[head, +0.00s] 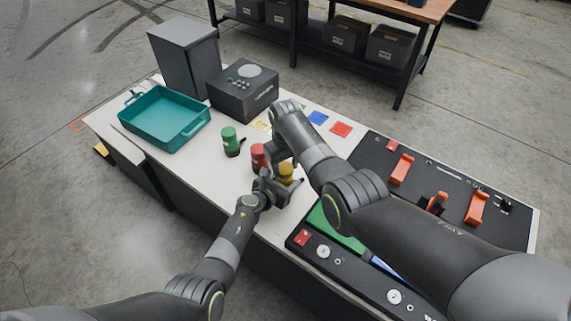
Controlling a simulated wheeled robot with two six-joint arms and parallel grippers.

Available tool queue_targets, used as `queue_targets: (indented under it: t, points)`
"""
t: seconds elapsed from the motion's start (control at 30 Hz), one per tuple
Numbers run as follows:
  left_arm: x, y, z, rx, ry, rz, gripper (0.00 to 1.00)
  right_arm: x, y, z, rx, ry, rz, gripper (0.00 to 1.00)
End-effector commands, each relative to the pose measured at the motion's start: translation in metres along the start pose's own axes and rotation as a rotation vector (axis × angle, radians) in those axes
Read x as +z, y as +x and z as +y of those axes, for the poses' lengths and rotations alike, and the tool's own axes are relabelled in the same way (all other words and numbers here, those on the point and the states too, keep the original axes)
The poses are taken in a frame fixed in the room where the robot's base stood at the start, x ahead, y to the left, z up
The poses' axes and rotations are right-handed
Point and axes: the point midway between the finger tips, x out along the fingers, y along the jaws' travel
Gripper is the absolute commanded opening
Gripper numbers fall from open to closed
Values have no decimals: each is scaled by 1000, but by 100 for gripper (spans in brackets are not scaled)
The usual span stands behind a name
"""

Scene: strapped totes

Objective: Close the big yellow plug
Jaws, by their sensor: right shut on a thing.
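The big yellow plug (286,173) stands near the front edge of the white table top, partly covered by both grippers. My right gripper (285,161) reaches down from above and is shut on the top of the yellow plug. My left gripper (276,187) is low beside the plug's lower part, close to or touching it. Its fingers are small and overlapped, so whether they grip is unclear. A red plug (258,156) stands just left of the yellow one, and a green plug (229,139) with a dark base stands farther left.
A teal tray (137,131) and a dark grey box (262,101) with a round disc sit at the back left. Colored cards, including a red one (341,129), lie behind the plugs. A black panel (450,190) with orange handles fills the right side. My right arm hides part of it.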

Motion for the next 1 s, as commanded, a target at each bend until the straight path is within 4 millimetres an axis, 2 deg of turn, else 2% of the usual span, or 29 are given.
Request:
queue_targets:
  t: [1.0]
  points:
    - [1,0,0,-1,1,-1,10,1,17,0,0,2,0,26]
